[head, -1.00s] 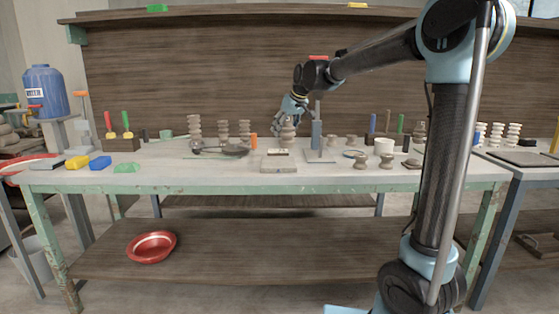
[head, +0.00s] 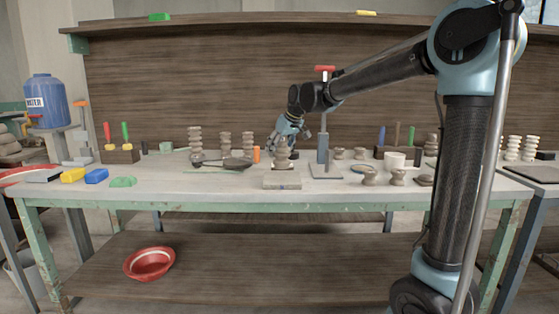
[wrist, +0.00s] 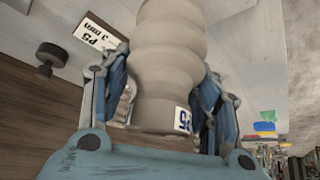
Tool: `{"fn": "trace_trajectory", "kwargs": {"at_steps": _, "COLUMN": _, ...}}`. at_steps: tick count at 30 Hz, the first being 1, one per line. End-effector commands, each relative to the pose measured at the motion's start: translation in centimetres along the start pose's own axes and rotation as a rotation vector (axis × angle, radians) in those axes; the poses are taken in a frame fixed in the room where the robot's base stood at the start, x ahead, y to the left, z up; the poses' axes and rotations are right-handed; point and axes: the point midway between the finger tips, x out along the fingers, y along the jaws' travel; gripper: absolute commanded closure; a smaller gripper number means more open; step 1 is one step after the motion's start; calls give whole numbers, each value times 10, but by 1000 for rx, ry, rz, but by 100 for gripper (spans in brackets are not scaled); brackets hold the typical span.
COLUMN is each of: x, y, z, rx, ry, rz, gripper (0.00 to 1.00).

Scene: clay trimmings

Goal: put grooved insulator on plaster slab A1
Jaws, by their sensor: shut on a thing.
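My gripper (head: 284,143) is shut on a grey-beige grooved insulator (head: 282,160), which stands upright over a pale, low slab (head: 282,181) near the middle of the table. In the head view the insulator's foot appears at the slab's top; I cannot tell whether it touches. In the wrist view the ridged insulator (wrist: 168,50) sits between the two blue fingers, with a small white label with dark blue marks near its end. I cannot read a name on the slab in the head view.
A grey post with a red handle (head: 323,130) stands just right of the slab. A dark pan-like tool (head: 236,163) and several stacked ridged pieces (head: 195,142) are to the left. Small clay pieces (head: 370,176) and a white cup (head: 395,159) lie to the right.

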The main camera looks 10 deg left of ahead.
Motion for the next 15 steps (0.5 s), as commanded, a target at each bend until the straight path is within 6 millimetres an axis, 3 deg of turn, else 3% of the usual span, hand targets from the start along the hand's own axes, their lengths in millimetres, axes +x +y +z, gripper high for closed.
{"fn": "trace_trajectory", "kwargs": {"at_steps": 9, "x": 30, "y": 0, "z": 19, "rx": 0, "ry": 0, "rz": 0, "gripper": 87}}
{"fn": "trace_trajectory", "kwargs": {"at_steps": 15, "x": 33, "y": 0, "z": 21, "rx": 0, "ry": 0, "rz": 0, "gripper": 87}}
